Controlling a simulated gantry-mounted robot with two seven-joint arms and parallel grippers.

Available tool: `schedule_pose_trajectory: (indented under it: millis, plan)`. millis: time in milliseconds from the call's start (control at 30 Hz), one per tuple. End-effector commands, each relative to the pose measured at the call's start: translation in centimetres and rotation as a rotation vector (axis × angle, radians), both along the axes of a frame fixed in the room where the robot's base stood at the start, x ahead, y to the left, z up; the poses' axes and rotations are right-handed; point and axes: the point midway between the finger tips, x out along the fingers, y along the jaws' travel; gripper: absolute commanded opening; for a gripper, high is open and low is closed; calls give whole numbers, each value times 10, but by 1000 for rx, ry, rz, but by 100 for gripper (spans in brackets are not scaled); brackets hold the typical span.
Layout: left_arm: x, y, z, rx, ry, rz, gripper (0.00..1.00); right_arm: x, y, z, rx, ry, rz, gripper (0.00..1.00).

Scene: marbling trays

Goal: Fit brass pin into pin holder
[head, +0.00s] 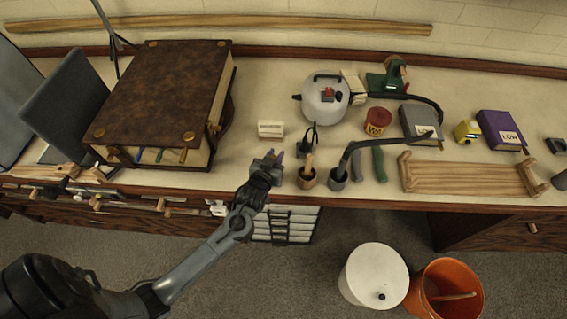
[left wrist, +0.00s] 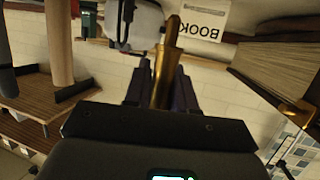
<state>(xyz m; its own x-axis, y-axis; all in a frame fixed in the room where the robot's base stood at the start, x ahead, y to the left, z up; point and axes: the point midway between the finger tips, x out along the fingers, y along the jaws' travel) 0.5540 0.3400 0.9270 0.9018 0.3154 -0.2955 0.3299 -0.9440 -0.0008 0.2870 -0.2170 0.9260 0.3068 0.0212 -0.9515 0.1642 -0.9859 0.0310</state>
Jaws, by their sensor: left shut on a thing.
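My left gripper (head: 272,157) is over the front part of the bench, between the big brown book and the small pots. In the left wrist view its dark fingers (left wrist: 160,88) are shut on a slim brass pin (left wrist: 168,60), whose narrow tip sticks out past the fingers. In the head view the pin is too small to make out. I cannot tell for sure which thing is the pin holder. A wooden pot (head: 306,181) and a dark pot (head: 337,182) stand just right of the gripper. My right gripper is not in view.
The brown book (head: 160,90) with brass fittings fills the bench's left. A white label card (head: 270,129) stands behind the gripper. A round pale vessel (head: 325,102), red tin (head: 377,121) and wooden rack (head: 468,176) are to the right. The bench's front edge is close.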

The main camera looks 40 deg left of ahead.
Motion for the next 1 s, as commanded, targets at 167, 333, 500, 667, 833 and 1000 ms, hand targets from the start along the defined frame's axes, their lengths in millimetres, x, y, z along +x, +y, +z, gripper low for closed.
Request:
schedule_pose_trajectory:
  millis: [167,333,500,667,833,1000]
  plan:
    - [5,-1,12,-1,-1,-1,0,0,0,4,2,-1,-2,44]
    - [6,-1,13,-1,-1,-1,0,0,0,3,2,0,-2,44]
    - [6,-1,13,0,-1,-2,0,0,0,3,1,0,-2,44]
    - [5,-1,14,-1,0,-2,0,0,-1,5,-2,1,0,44]
    - [5,-1,15,0,-1,-2,0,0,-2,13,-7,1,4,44]
    - [5,-1,0,-1,1,-2,0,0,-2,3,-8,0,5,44]
